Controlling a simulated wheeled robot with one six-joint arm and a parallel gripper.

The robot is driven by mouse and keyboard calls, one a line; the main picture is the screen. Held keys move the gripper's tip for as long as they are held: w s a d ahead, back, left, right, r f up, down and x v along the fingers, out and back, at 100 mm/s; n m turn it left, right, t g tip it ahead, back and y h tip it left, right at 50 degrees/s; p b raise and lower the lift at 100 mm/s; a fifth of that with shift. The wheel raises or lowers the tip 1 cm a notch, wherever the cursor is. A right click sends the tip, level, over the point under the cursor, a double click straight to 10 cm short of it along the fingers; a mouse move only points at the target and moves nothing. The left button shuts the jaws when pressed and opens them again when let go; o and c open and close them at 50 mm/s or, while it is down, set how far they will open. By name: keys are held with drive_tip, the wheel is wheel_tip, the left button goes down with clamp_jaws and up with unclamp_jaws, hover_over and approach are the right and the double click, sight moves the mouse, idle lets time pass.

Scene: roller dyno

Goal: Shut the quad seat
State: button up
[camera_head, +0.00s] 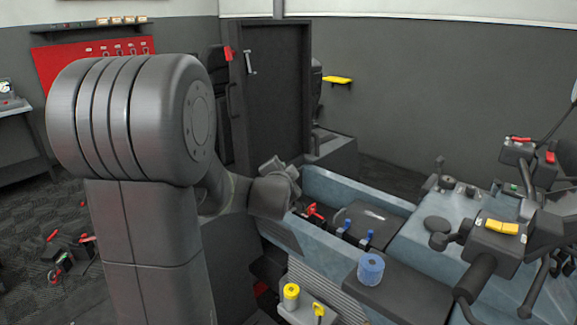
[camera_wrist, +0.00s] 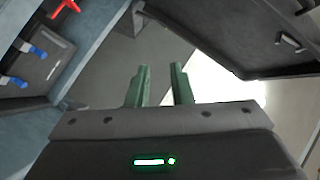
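The quad seat (camera_head: 278,95) stands raised and nearly upright as a dark panel behind the open blue compartment. A grey latch piece (camera_head: 250,62) is on its left side. In the wrist view the dark panel at upper right, which seems to be the seat (camera_wrist: 235,30), carries a small grey fitting (camera_wrist: 290,42). The blue quad body (camera_head: 345,190) has its compartment open, showing a red lever (camera_head: 315,211) and blue-capped parts. My gripper (camera_head: 280,170) is beside the compartment's back left corner, below the seat. In the wrist view its green fingers (camera_wrist: 161,85) are apart and empty.
The handlebars (camera_head: 510,230) stand at the right. Loose tools (camera_head: 70,250) lie on the floor at left.

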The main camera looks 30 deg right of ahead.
drive_tip(key=shift+b+v, duration=0.3)
drive_tip(key=shift+v, duration=2.35)
